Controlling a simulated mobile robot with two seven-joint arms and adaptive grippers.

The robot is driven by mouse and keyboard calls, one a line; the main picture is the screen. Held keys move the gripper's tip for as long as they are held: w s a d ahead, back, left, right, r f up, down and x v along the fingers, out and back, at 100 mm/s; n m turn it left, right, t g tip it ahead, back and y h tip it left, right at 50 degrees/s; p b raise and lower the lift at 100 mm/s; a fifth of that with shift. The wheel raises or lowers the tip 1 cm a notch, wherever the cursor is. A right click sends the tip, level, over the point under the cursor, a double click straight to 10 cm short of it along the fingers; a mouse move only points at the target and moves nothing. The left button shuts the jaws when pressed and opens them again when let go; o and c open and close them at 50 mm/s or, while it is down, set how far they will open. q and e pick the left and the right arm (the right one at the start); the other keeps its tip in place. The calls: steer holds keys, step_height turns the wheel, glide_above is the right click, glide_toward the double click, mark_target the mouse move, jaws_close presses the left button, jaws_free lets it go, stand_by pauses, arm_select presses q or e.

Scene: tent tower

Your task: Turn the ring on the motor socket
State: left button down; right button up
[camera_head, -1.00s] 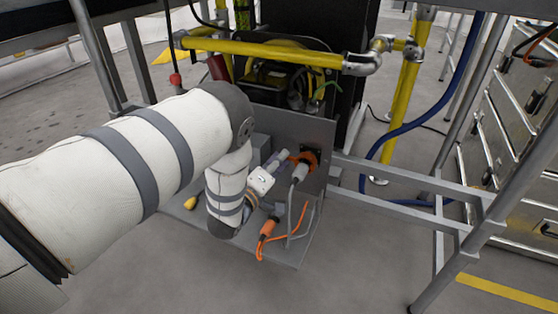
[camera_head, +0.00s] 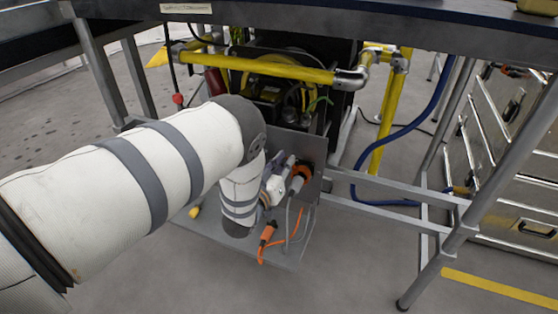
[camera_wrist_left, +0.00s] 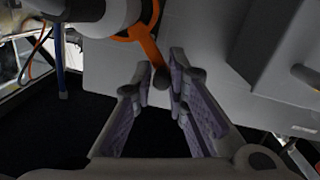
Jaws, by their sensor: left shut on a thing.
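The orange ring (camera_head: 304,167) sits around the motor socket on the upright grey panel. A grey-white plug (camera_head: 297,184) is at the socket. In the head view my left gripper (camera_head: 279,178) is just left of the ring, partly hidden by my wrist. My right gripper is not in view.
A loose orange connector (camera_head: 267,234) with orange cable lies on the grey base plate (camera_head: 285,254). Yellow pipes (camera_head: 270,68) run above the panel. A blue hose (camera_head: 405,130) and grey frame rails (camera_head: 395,187) stand to the right. A dark tabletop edge (camera_head: 400,33) is overhead.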

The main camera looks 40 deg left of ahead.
arm_select(q)
steer(key=shift+w+d+r+m+g+y+p, duration=0.15)
steer(key=shift+d+m+p, duration=0.35)
steer(key=shift+m, duration=0.75)
steer(key=shift+w+d+r+m+g+y+p, duration=0.1)
steer(key=shift+d+m+y+p, duration=0.1)
steer(key=shift+d+m, duration=0.85)
steer(key=shift+w+d+r+m+g+y+p, duration=0.15)
steer(key=shift+d+m+p, duration=0.25)
steer(key=shift+m, duration=1)
steer(key=shift+s, duration=0.1)
steer(key=c, duration=1.7)
jaws_free()
steer(key=shift+o, duration=0.3)
steer(key=shift+r, duration=0.1)
steer(key=v, duration=1.2)
